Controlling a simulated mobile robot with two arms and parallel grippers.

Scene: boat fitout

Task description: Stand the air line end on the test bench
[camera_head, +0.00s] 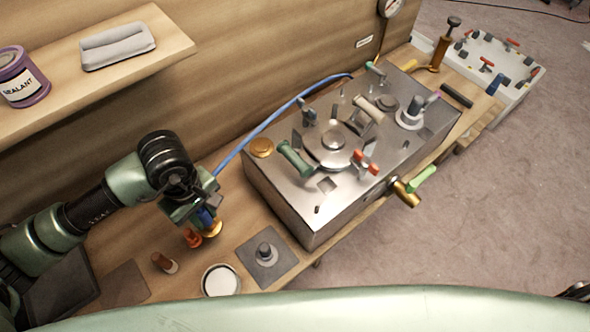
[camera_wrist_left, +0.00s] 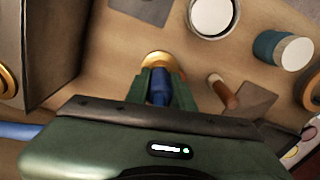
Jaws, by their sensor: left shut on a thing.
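The air line is a blue hose (camera_head: 262,124) that runs from the back of the steel box down to my left gripper (camera_head: 203,214). Its blue end (camera_wrist_left: 161,91) is between the two green fingers in the left wrist view, and the gripper is shut on it. A brass, disc-like foot (camera_wrist_left: 157,58) shows just past the fingertips and also in the head view (camera_head: 213,230). I cannot tell whether it touches the wooden bench top (camera_head: 205,262). The end looks roughly upright. My right gripper is not in view.
A steel box (camera_head: 290,205) with clamps stands right of the gripper. An orange piece (camera_head: 192,238), a brown peg (camera_head: 165,263), a white-topped round can (camera_head: 221,281) and a grey pad (camera_head: 266,265) with a fitting lie nearby. A shelf (camera_head: 60,92) overhangs at the left.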

